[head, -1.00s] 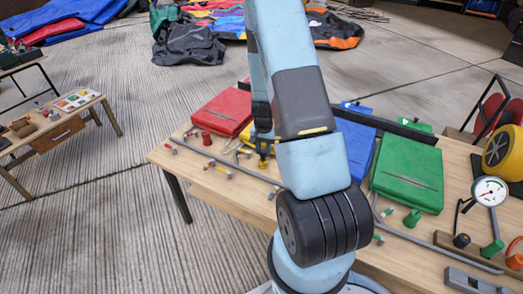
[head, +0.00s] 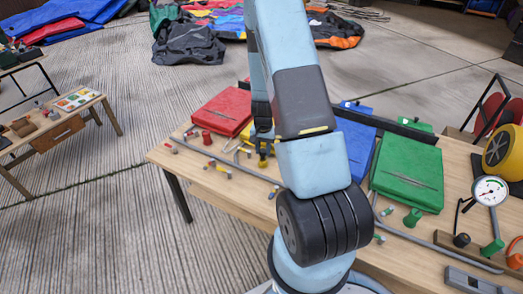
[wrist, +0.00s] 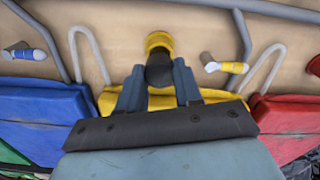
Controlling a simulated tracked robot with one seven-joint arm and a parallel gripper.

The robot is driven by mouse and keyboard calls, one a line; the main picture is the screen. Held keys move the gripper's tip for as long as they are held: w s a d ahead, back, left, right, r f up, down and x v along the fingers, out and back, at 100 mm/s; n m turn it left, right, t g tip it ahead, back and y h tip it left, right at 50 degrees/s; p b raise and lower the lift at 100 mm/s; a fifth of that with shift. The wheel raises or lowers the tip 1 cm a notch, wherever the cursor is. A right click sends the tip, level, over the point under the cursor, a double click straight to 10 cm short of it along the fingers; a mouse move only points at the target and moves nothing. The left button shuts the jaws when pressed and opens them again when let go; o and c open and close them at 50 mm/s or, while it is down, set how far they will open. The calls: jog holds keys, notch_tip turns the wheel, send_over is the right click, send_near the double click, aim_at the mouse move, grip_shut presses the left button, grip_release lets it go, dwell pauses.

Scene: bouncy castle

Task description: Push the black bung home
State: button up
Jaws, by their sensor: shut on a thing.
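In the wrist view, the black bung (wrist: 159,74) is a short dark round piece between my fingertips. My gripper (wrist: 160,68) is shut on it. A yellow fitting (wrist: 158,42) is directly beyond the bung, in line with it and seemingly touching. How deep the bung sits in the fitting cannot be told. The bung is too small and dark to make out there.
Red (head: 223,112), blue (head: 357,146) and green (head: 408,178) folded pads lie on the wooden table (head: 215,182). A red fitting (head: 207,137) and a green fitting (head: 412,218) stand nearby. A grey tube (head: 233,167) runs along the front. A pressure gauge (head: 490,191) is at right.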

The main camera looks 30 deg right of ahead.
jog(key=shift+f, duration=1.4)
dwell(1.0)
jog(key=shift+f, duration=0.1)
jog(key=shift+s+f, duration=0.15)
jog(key=shift+f, duration=0.1)
grip_shut()
jog(key=shift+s+a+f, duration=0.1)
jog(key=shift+s+f, duration=0.05)
jog(key=o, duration=0.7)
grip_release()
jog(key=o, duration=0.3)
jog(key=shift+o, duration=0.3)
jog(key=shift+w+r, duration=0.2)
jog(key=shift+r, duration=0.25)
jog(key=shift+o, duration=0.3)
notch_tip(320, 180, up, 14)
jog(key=shift+f, duration=0.15)
